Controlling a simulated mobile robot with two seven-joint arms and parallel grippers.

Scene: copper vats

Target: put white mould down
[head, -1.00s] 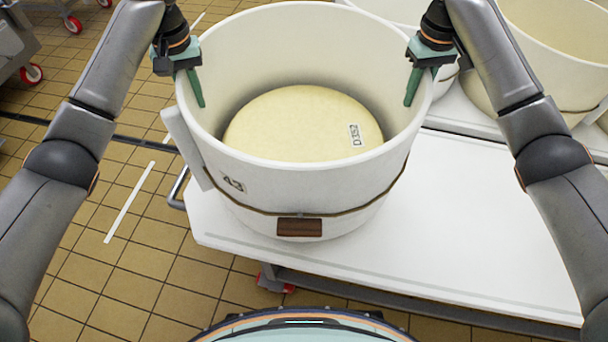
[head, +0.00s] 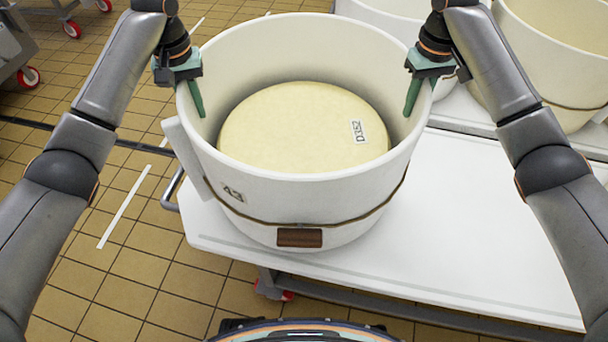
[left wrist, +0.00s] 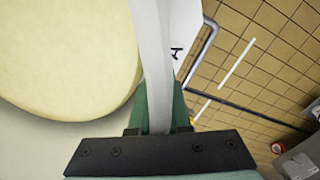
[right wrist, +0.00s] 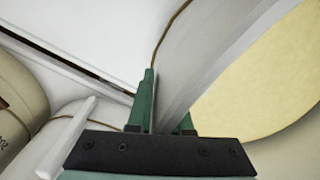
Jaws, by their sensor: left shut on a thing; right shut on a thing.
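The white mould (head: 300,212) is a wide, open round tub marked 43, with a brown block and a cord round its lower front. It stands upright over the white table (head: 470,220); I cannot tell whether its base touches. A pale yellow cheese (head: 290,125) labelled D352 is inside it. My left gripper (head: 197,103) is shut on the left rim, its fingers on both sides of the wall, as the left wrist view (left wrist: 155,108) shows. My right gripper (head: 412,98) is shut on the right rim in the same way, seen in the right wrist view (right wrist: 165,105).
More white moulds with cheese (head: 555,55) stand behind at the right. The white table top is clear to the right of the held mould. A trolley with red wheels (head: 28,75) stands at the far left on the tiled floor (head: 130,270).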

